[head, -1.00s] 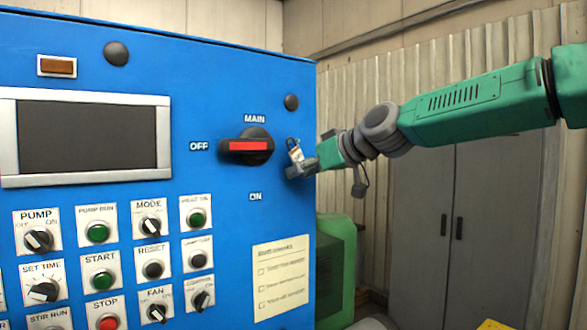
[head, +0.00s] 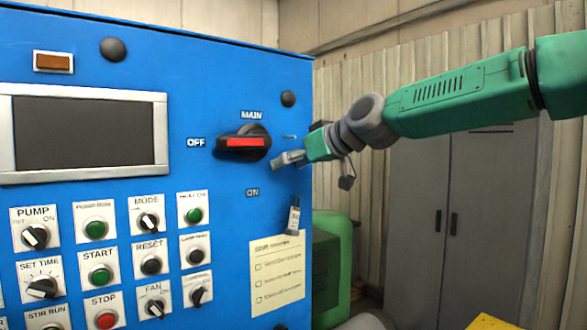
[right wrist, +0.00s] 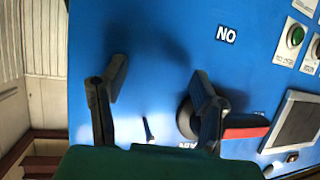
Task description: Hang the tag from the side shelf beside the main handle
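The main handle (head: 243,143) is a black knob with a red bar, lying level towards OFF on the blue panel; it also shows in the right wrist view (right wrist: 245,130). A small thin peg (head: 289,137) sticks out to its right, and shows between my fingers in the right wrist view (right wrist: 149,130). My right gripper (head: 277,162) is open and empty, just below the peg. My left gripper is out of view.
The blue panel (head: 225,70) carries a screen (head: 85,133), several knobs and buttons, and a checklist sheet (head: 277,272). A green machine (head: 333,265) stands behind its right edge. A grey cabinet (head: 435,225) is farther back.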

